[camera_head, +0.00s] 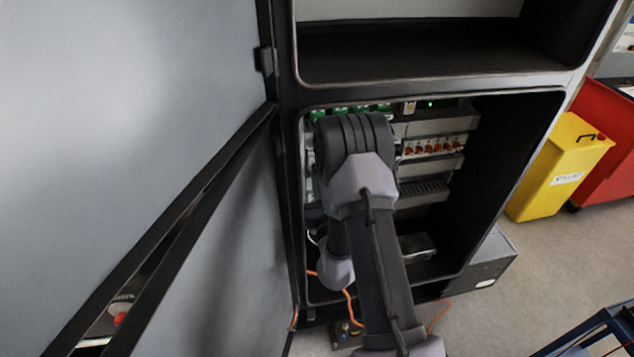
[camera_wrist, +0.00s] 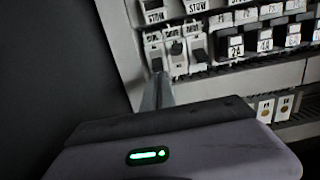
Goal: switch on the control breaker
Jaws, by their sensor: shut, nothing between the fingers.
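In the wrist view a row of small white breakers with dark levers sits on the panel. The left one (camera_wrist: 154,52), the middle one (camera_wrist: 178,55) and the right one (camera_wrist: 197,48) stand side by side. Their labels are too blurred to tell for sure which is the control breaker. My gripper (camera_wrist: 160,78) is shut and empty. Its narrow fingertips point at the lower part of the left breaker and cover some of it. I cannot tell whether they touch. In the head view my arm reaches into the open cabinet and hides the gripper and these breakers.
The cabinet's door (camera_head: 215,270) stands open at the left. A row of red-marked devices (camera_head: 435,147) is right of my arm. More labelled breakers (camera_wrist: 264,40) lie to the right in the wrist view. A yellow bin (camera_head: 558,170) stands outside at the right.

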